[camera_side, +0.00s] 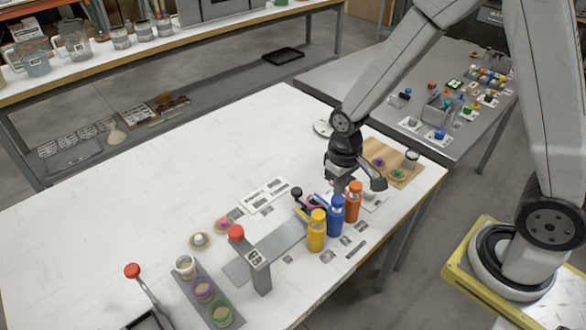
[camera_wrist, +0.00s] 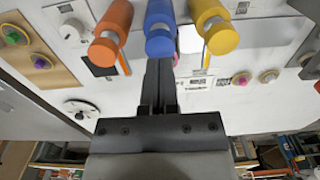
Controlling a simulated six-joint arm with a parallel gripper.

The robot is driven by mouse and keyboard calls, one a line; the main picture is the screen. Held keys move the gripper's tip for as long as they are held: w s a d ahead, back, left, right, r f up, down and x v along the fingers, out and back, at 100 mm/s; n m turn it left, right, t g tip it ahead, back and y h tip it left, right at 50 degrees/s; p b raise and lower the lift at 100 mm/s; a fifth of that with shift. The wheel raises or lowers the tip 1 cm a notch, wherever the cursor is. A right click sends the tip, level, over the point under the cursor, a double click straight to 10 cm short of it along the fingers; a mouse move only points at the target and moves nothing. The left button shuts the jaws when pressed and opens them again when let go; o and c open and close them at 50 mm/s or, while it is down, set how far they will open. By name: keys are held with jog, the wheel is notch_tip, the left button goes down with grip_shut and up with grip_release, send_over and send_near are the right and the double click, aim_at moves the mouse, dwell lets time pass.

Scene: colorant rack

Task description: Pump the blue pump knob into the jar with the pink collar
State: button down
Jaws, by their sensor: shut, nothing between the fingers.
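The blue pump (camera_side: 335,216) stands upright between the orange pump (camera_side: 353,203) and the yellow pump (camera_side: 317,232). Its blue knob (camera_wrist: 160,43) shows at the top middle of the wrist view. My gripper (camera_wrist: 160,62) is shut and empty, its fingertips close to the blue knob; I cannot tell whether they touch it. In the side view my gripper (camera_side: 338,190) is over the pumps from behind. A pink-rimmed thing (camera_side: 312,203), perhaps the jar with the pink collar, shows just left of the blue pump, mostly hidden. A pink patch (camera_wrist: 176,52) also shows beside the blue knob.
Jars with a purple collar (camera_side: 203,289) and a green collar (camera_side: 221,314) stand in a grey rack. A post with a red knob (camera_side: 236,233) stands left of the pumps. A wooden board (camera_side: 407,178) lies at the right. The white table is clear at the left.

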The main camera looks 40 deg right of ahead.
aim_at(338, 198)
jog(key=shift+f, duration=1.55)
dwell(0.7)
jog(key=shift+r, duration=1.6)
jog(key=shift+f, duration=1.75)
jog(key=shift+r, duration=1.7)
jog(key=shift+r, duration=0.15)
jog(key=shift+r, duration=1.9)
